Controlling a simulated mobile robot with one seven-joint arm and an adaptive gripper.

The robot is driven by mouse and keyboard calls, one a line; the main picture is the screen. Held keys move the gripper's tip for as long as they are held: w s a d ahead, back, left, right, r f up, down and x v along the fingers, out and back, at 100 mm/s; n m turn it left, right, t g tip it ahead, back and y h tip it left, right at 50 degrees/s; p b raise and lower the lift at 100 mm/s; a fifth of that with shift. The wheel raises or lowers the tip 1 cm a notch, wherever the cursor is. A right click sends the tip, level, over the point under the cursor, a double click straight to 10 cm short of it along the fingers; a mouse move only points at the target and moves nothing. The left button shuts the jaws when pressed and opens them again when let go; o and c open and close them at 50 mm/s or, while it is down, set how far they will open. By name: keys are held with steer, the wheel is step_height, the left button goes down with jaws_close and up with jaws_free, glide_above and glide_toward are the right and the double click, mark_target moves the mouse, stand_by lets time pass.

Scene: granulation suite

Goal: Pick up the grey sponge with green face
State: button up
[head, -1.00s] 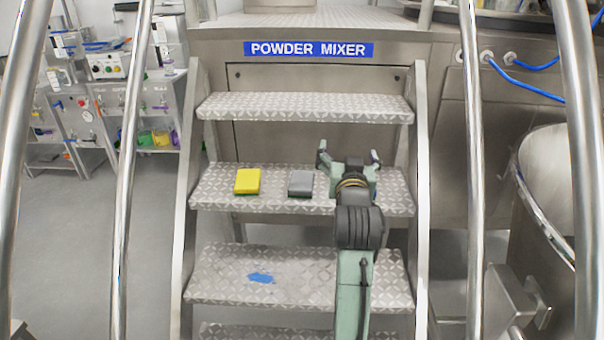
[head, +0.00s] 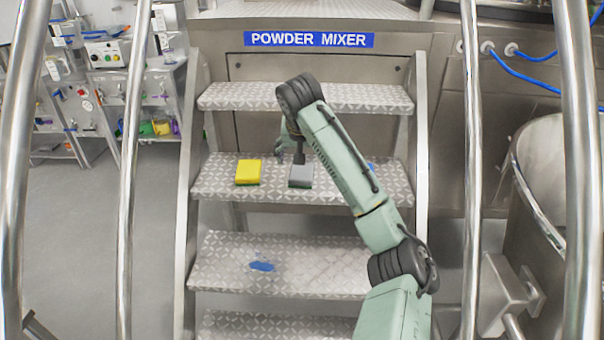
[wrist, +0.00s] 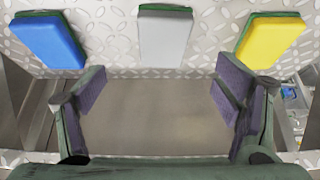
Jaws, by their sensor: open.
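The grey sponge (head: 301,177) lies on the middle patterned step, right of a yellow sponge. In the wrist view the grey sponge (wrist: 165,42) is at top centre, with a thin green edge showing along its top and sides. My gripper (head: 289,140) is over the step by the grey sponge in the head view, partly hidden by my arm. In the wrist view its fingers (wrist: 163,84) are wide apart with nothing between them. The grey sponge lies beyond the fingertips, roughly centred on the gap.
The yellow sponge (head: 248,171) and a blue sponge (wrist: 50,40) flank the grey one on the same step. My arm mostly hides the blue one in the head view. A blue patch (head: 261,266) lies on the step below. The step above (head: 240,95) and metal handrails (head: 131,170) are nearby.

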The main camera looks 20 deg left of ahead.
mark_target(302, 170)
steer(key=p+x, duration=0.3)
steer(key=x, duration=0.6)
steer(key=shift+w+a, duration=0.1)
steer(key=shift+a, duration=0.1)
steer(key=c, duration=1)
